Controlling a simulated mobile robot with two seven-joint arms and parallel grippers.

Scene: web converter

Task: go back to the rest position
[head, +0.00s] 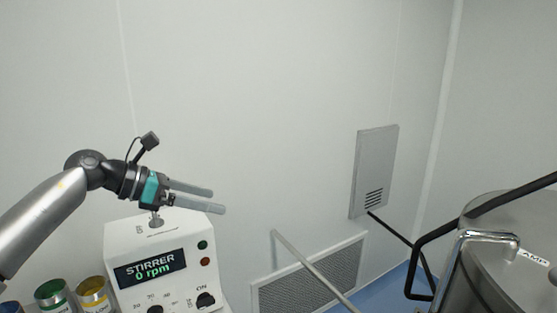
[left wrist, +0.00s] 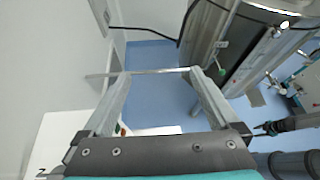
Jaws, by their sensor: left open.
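My left gripper (head: 217,200) is open and empty in the head view. It is in the air above the white stirrer box and points to the right. Its two grey fingers also show apart in the left wrist view (left wrist: 160,85), with nothing between them but the floor and a rail behind. The stirrer (head: 150,245) has a display reading "STIRRER 0 rpm". My right gripper is not seen in the head view.
Open cans, one green (head: 52,292) and one yellow (head: 93,290), stand left of the stirrer. A steel vessel (head: 500,270) with a pipe is at the right. A thin metal rail (head: 310,268) crosses before a wall grille (head: 335,275). Blue floor (left wrist: 155,70) lies below.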

